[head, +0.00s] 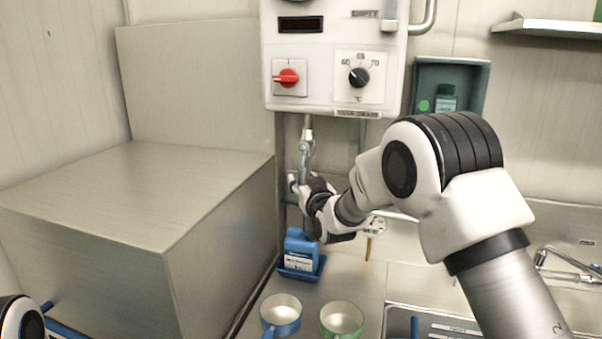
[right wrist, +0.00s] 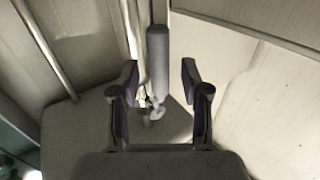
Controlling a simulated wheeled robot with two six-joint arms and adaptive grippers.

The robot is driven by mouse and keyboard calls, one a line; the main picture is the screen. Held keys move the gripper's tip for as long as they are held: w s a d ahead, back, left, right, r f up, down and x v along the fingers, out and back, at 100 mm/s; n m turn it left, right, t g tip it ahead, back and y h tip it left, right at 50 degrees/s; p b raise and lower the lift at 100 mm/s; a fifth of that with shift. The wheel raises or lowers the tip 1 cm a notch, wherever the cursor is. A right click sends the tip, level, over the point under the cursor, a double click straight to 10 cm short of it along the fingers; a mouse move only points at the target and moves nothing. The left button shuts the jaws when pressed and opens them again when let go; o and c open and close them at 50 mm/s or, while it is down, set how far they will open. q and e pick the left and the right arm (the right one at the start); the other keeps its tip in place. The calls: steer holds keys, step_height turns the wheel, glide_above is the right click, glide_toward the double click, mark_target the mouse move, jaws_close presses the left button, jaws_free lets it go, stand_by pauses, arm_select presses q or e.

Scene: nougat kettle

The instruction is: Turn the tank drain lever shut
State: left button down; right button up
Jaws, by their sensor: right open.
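The tank drain lever shows in the right wrist view as a grey rounded handle (right wrist: 158,58), with small metal fittings beyond its lower end. In the head view a metal valve and pipe (head: 307,140) hang below the white control box, and the lever is partly hidden by my gripper. My right gripper (head: 304,186) is at the lower end of this fitting. In the right wrist view its two open fingers (right wrist: 160,76) stand on either side of the handle, with a gap on each side. My left gripper is out of view; only part of my left arm shows at bottom left.
The control box (head: 335,60) carries a red switch (head: 287,77) and a temperature dial (head: 359,76). A large metal block (head: 130,200) fills the left.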

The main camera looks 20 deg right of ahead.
steer(key=shift+w+r, duration=0.1)
steer(key=shift+w, duration=0.9)
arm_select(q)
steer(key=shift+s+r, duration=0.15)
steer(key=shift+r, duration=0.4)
arm_select(e)
steer(key=shift+s, duration=0.1)
steer(key=shift+c, duration=0.7)
jaws_close()
